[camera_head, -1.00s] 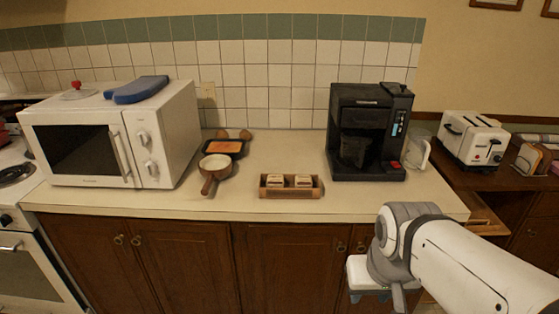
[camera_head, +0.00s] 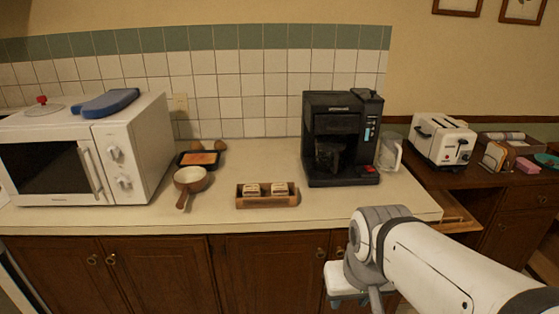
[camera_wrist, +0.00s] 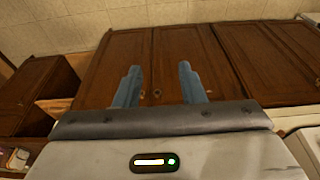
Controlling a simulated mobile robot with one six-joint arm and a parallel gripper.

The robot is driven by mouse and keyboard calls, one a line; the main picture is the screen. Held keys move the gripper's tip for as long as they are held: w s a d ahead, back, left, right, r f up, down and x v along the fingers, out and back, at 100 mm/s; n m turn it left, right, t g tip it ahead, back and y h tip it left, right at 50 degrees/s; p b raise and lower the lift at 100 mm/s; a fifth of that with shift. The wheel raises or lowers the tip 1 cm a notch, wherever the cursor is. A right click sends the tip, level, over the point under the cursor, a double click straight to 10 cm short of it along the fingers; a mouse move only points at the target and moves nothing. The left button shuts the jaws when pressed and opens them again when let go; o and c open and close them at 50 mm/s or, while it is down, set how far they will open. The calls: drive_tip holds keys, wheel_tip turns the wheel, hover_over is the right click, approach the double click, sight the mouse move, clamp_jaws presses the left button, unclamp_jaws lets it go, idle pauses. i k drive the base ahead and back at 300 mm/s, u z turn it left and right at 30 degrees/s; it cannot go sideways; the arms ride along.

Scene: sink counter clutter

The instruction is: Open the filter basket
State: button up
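The black coffee maker (camera_head: 340,130) stands upright on the counter, right of centre in the head view. Its filter basket section (camera_head: 335,124) is the dark upper part above the glass carafe (camera_head: 328,156); its outline is hard to make out. The white arm reaches in from the lower right, and its wrist is below and in front of the coffee maker, apart from it. In the wrist view my gripper (camera_wrist: 158,88) has two blue fingers spread apart with nothing between them, facing the brown cabinet doors. The coffee maker is not in the wrist view.
A wooden tray (camera_head: 267,203) with small items sits left of the coffee maker. A pan (camera_head: 190,182), a dish (camera_head: 198,159) and a white microwave (camera_head: 88,150) are farther left. A clear pitcher (camera_head: 390,152) and a toaster (camera_head: 441,141) are right. An open drawer (camera_head: 458,219) juts out below.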

sight(337, 123)
drive_tip(key=k, duration=0.6)
drive_tip(key=z, duration=0.45)
drive_tip(key=i, duration=1.7)
drive_tip(key=u, duration=0.45)
